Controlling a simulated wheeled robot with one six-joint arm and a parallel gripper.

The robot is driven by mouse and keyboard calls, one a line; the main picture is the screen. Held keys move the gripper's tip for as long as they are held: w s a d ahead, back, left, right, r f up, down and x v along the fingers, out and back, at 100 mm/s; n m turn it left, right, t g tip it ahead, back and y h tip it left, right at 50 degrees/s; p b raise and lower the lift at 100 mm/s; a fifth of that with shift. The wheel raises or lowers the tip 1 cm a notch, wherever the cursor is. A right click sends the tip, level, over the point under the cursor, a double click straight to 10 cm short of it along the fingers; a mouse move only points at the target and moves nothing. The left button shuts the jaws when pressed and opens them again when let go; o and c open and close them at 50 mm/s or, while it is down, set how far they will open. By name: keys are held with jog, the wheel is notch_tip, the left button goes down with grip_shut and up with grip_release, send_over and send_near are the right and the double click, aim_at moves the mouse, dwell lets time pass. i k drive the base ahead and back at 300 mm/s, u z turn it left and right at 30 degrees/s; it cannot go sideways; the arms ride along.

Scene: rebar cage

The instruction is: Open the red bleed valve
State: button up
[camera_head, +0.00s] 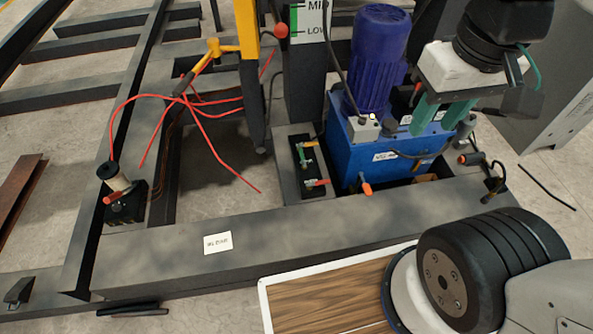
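A black valve block (297,170) sits on the frame left of the blue pump unit. Another red-orange handle (114,197) is on a black box at the far left. I cannot tell for certain which red handle is the bleed valve. My gripper (441,118) has green fingers spread apart with nothing seen between them. It is in front of the pump unit, right of the valve block and apart from both levers.
The blue pump unit (368,150) with its motor (379,55) stands between the gripper and valve block. A yellow post (248,70) and red hoses (205,135) are to the left. A small white label (218,243) lies on the dark front beam (290,228).

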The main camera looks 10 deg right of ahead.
aim_at(318, 183)
jog(key=z, duration=0.2)
jog(key=k, duration=0.55)
jog(key=u, duration=0.9)
jog(key=i, duration=1)
jog(key=z, duration=0.8)
